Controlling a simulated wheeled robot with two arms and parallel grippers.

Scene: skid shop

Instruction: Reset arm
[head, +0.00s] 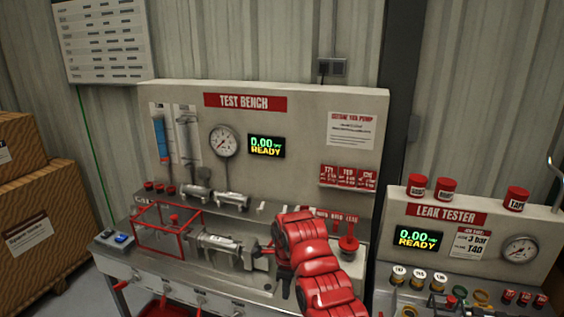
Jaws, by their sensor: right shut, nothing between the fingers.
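My right arm, red and segmented, reaches in from the bottom over the test bench (300,118). My right gripper (262,250) is at its dark tip, shut, with nothing held that I can see. It is just right of a metal cylinder (217,243) that lies on the bench top; I cannot tell whether they touch. A red wire-frame guard (168,228) stands on the bench at the cylinder's left. My left gripper is not in view.
The bench's upright panel carries a gauge (223,141) and a display (266,146) reading 0.00 READY. A leak tester (450,235) with red caps and fittings stands at the right. Cardboard boxes (35,215) are stacked at the left. A red-topped post (348,243) stands right of my arm.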

